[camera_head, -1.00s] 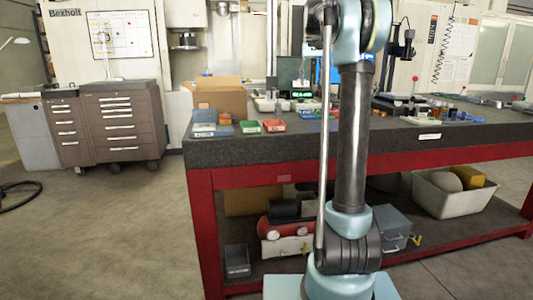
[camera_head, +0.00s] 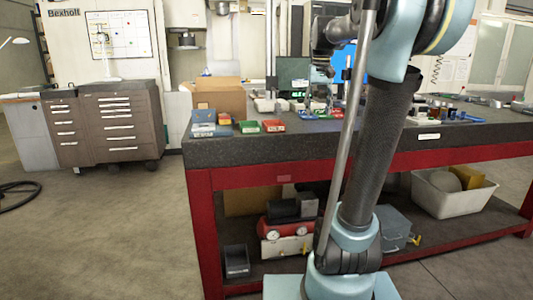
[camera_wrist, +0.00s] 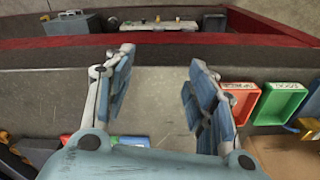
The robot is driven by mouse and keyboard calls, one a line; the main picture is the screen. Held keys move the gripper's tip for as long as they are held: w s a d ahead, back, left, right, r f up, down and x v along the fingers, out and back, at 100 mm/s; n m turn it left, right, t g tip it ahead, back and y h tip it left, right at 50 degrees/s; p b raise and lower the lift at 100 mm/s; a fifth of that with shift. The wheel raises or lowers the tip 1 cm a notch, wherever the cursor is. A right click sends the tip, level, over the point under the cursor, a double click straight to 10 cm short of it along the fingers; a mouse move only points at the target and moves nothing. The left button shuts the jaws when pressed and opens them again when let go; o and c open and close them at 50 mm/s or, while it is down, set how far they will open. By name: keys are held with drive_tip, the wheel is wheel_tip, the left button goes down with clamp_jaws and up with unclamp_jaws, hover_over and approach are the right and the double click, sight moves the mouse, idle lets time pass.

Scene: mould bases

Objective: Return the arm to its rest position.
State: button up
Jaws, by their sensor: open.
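My gripper (camera_wrist: 161,62) shows in the wrist view with its two blue-padded fingers spread wide apart. Nothing is between the fingers except a view of the grey worktop (camera_wrist: 160,105) beyond them. In the head view my arm stands in front of the red-framed workbench (camera_head: 240,150), its long dark link tilted to the right as it rises.
In the wrist view a red tray (camera_wrist: 238,102) and a green tray (camera_wrist: 280,103) lie right of the fingers. In the head view a cardboard box (camera_head: 220,97) stands on the bench's left part. A drawer cabinet (camera_head: 122,122) is far left; open floor lies before it.

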drive_tip(key=s+f+t, duration=0.1)
drive_tip(key=s+f, duration=2.6)
drive_tip(key=f, duration=0.3)
drive_tip(key=shift+n, duration=0.4)
drive_tip(key=shift+a+f, duration=0.1)
drive_tip(key=shift+w+f, duration=0.2)
drive_tip(key=shift+w, duration=0.2)
drive_tip(key=shift+s+r, duration=0.1)
